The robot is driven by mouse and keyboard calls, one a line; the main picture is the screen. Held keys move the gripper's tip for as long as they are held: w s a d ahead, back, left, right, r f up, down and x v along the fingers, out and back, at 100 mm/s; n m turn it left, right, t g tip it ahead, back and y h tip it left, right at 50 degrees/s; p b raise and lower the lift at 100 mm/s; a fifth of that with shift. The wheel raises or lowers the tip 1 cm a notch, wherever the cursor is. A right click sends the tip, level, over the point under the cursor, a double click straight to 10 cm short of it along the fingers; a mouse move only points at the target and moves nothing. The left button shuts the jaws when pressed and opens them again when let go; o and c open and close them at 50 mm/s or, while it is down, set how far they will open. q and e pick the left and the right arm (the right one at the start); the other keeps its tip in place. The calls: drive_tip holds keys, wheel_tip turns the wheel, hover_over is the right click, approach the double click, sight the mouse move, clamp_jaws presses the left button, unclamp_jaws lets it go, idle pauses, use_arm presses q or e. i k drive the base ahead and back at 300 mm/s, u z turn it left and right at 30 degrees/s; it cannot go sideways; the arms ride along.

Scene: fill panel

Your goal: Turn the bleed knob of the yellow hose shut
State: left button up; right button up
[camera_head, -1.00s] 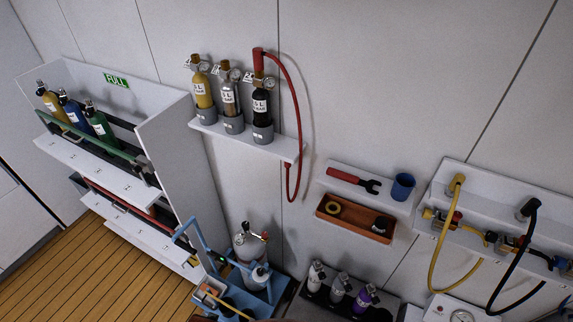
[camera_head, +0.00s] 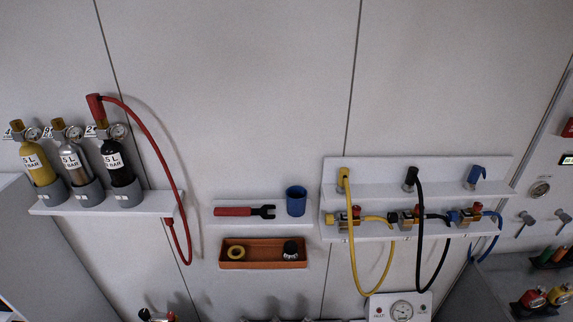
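The yellow hose (camera_head: 354,262) hangs in a loop from its fitting (camera_head: 344,177) on the white panel at the right. Its lower end joins a yellow and metal valve block (camera_head: 345,219) on the lower shelf. A small red knob (camera_head: 356,210) sits on that block; I cannot tell whether it is open or shut. Similar blocks for the black hose (camera_head: 421,240) and the blue hose (camera_head: 490,244) stand to its right.
A shelf with a red-handled wrench (camera_head: 235,212) and a blue cup (camera_head: 296,201) is left of the panel, above an orange tray (camera_head: 262,264). Several cylinders with a red hose (camera_head: 160,160) stand at the far left. A gauge box (camera_head: 401,308) is below the panel.

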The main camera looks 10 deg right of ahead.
sight(356, 210)
drive_tip(key=z, duration=2)
drive_tip(key=k, duration=0.35)
drive_tip(key=u, duration=1.05)
